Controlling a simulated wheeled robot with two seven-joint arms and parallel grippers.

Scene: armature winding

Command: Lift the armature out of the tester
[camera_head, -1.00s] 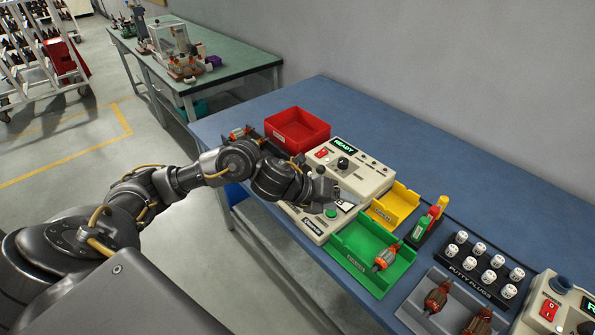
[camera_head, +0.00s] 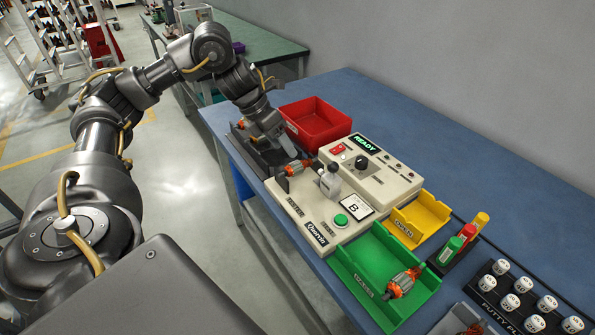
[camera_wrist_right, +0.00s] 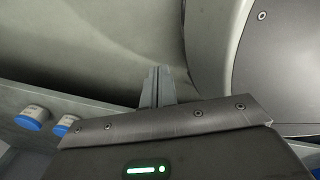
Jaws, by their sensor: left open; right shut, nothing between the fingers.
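The armature (camera_head: 300,168), with an orange winding, lies at the left end of the beige tester (camera_head: 318,237). The tester carries a green button, a card marked B and a display reading READY. My left gripper (camera_head: 286,157) is open and points down just behind the armature, very close to it. Whether its fingers straddle the armature or touch it I cannot tell, as the gripper body hides the fingertips. My right gripper (camera_wrist_right: 158,88) shows in the right wrist view, shut and empty.
A red bin (camera_head: 322,140) stands behind the left gripper. A green tray (camera_head: 352,278) with another armature (camera_head: 403,282) and a yellow tray (camera_head: 408,235) stand to the tester's right. Colored bottles (camera_head: 462,240) and putty plugs (camera_head: 510,302) are further right. Blue table is free behind.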

